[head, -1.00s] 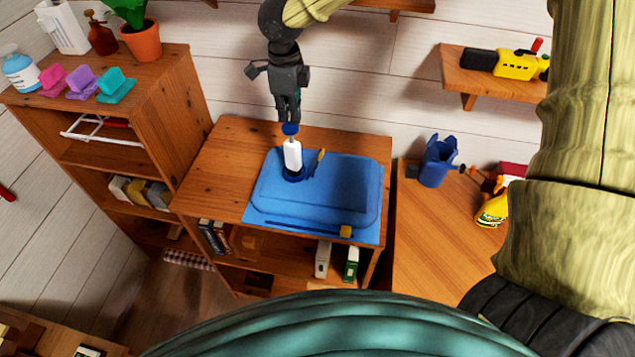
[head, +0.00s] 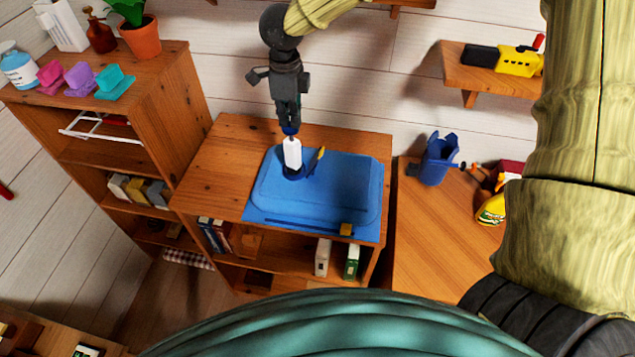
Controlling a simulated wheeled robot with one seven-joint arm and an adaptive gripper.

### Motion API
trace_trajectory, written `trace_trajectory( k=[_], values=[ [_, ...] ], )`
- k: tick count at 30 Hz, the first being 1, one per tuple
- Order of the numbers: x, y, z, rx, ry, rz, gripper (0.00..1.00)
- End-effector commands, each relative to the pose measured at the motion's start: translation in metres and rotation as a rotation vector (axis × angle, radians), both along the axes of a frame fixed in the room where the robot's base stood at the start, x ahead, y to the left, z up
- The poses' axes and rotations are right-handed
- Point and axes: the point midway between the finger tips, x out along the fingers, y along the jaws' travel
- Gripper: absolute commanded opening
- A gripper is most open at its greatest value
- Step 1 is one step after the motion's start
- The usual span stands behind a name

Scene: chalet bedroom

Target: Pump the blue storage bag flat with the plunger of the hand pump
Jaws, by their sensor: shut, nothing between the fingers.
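The blue storage bag (head: 325,200) lies on the wooden cabinet top and looks low and fairly smooth, with a raised outline. The hand pump (head: 292,154) stands upright at the bag's back left corner, with a white barrel and dark blue base. Its blue plunger knob (head: 290,130) sits close above the barrel. My gripper (head: 289,121) is shut and points down directly above the knob, its tips at or touching it; the exact contact is too small to tell. A yellow piece (head: 320,154) stands beside the pump.
The cabinet top (head: 222,165) is bare left of the bag. A shelf unit (head: 170,85) with a plant stands at left. A wall shelf (head: 475,83) is at upper right.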

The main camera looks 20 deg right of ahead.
Motion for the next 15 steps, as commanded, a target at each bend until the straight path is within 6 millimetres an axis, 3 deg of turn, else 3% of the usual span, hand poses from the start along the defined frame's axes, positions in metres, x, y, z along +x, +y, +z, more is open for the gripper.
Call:
trace_trajectory(
  k=[15],
  values=[
    [-0.001,0.0,-0.025,0.0,0.001,-0.001,0.0]
  ],
)
